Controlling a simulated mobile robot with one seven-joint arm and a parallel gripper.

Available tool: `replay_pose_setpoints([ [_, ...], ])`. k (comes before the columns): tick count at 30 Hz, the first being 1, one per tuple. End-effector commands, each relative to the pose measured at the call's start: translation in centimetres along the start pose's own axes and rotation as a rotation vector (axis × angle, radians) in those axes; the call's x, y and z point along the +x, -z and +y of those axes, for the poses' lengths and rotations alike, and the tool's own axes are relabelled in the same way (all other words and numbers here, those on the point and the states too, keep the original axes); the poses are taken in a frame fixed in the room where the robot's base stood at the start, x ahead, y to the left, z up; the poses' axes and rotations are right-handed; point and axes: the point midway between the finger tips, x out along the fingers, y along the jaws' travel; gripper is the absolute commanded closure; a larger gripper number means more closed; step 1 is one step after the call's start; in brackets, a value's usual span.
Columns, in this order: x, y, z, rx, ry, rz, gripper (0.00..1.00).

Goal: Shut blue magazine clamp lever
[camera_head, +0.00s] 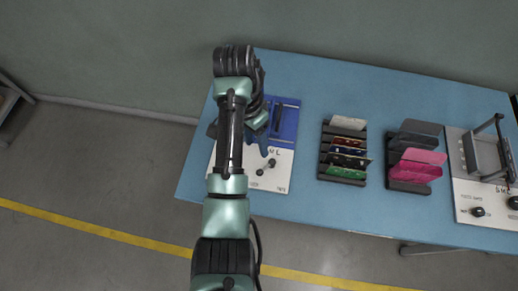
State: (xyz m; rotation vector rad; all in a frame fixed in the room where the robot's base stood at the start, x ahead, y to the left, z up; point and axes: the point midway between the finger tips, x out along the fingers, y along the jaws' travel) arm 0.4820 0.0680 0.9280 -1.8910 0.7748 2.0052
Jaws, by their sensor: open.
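The blue magazine (288,121) stands at the left end of the blue table, partly hidden behind my arm. In front of it is a white panel (268,182) with small dark knobs or handles. A dark lever-like part (265,168) sits on that panel; I cannot tell whether it is the clamp lever or what position it is in. My gripper (262,145) hangs over the magazine's front edge, near the panel. It is open, with its fingers mostly hidden by my own arm. I cannot tell whether it touches anything.
A dark rack (326,160) with several coloured boards stands mid-table. Another dark rack (394,172) holds pink and grey boards. At the right end is a grey frame fixture (484,153) with a white panel (490,205). The blue table (305,208) is clear in front of the racks.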

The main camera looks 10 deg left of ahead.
Motion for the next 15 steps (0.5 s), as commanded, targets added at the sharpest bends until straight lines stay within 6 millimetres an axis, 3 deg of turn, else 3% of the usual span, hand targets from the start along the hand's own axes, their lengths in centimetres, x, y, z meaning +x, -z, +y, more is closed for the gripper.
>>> replay_pose_setpoints([
  [4,-1.49,-0.03,0.11,0.000,-0.002,-0.001,0.49],
  [15,-1.70,-0.02,0.03,0.000,-0.002,-0.001,0.49],
])
